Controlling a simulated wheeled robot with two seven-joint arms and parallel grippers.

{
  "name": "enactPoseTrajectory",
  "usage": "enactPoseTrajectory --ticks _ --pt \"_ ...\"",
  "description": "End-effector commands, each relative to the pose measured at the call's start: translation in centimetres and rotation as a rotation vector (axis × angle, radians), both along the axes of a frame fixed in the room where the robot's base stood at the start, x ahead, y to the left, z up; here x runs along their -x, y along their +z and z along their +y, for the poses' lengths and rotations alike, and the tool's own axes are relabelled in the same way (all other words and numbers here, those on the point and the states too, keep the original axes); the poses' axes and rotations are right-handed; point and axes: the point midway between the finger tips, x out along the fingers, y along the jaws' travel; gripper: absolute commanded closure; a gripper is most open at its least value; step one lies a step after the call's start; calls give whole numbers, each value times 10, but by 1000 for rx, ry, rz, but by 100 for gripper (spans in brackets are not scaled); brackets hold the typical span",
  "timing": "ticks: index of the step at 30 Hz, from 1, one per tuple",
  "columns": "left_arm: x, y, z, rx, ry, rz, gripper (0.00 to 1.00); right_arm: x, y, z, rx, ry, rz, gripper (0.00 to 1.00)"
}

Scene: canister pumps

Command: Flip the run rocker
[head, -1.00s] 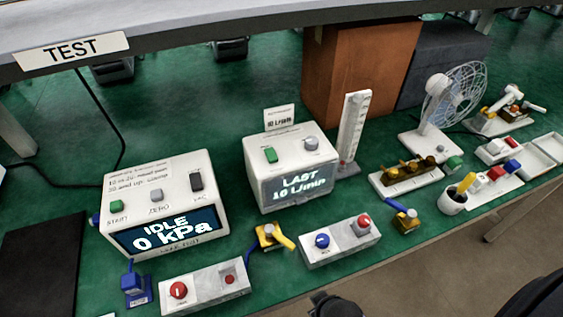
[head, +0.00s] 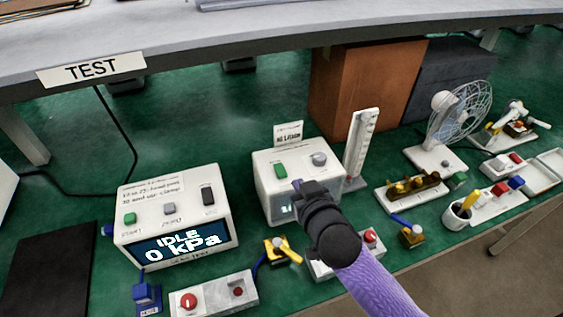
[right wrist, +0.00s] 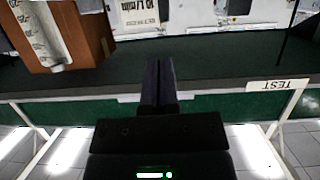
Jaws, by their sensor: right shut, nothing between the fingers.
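No label reading "run" is legible, so I cannot tell which control is the run rocker. The left white tester (head: 228,229) has a black rocker-like switch (head: 208,195) on its top, and its screen reads IDLE 0 kPa. The middle white tester (head: 262,185) has a green button (head: 280,170) and a grey knob (head: 319,159). My right gripper (head: 298,185) is shut and empty in front of the middle tester, hiding much of its screen. Its closed fingers also show in the right wrist view (right wrist: 158,85). My left gripper is not in view.
A grey control box (head: 212,294) with red knobs stands in front. Another control box (head: 322,269) is largely behind my right arm. A yellow-handled valve (head: 281,249) sits between them. A fan (head: 456,115) and an orange-brown box (head: 365,85) stand farther back.

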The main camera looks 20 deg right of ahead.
Motion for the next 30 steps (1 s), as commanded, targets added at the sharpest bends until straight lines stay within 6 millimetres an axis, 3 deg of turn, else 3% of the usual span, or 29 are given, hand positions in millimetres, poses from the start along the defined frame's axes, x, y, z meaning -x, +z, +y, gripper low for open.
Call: enactPoseTrajectory --ticks 3,14,17,29,30 --pt "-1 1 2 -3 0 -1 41 -11 16 3 -15 21 -75 100" --pt "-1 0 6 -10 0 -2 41 -15 16 3 -17 23 -80 100" --pt "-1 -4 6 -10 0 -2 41 -27 12 4 -16 25 -81 100" --pt "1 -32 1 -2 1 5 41 -111 -11 6 -15 22 -79 100" --pt "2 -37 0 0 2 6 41 -110 -21 6 -15 23 -77 100"
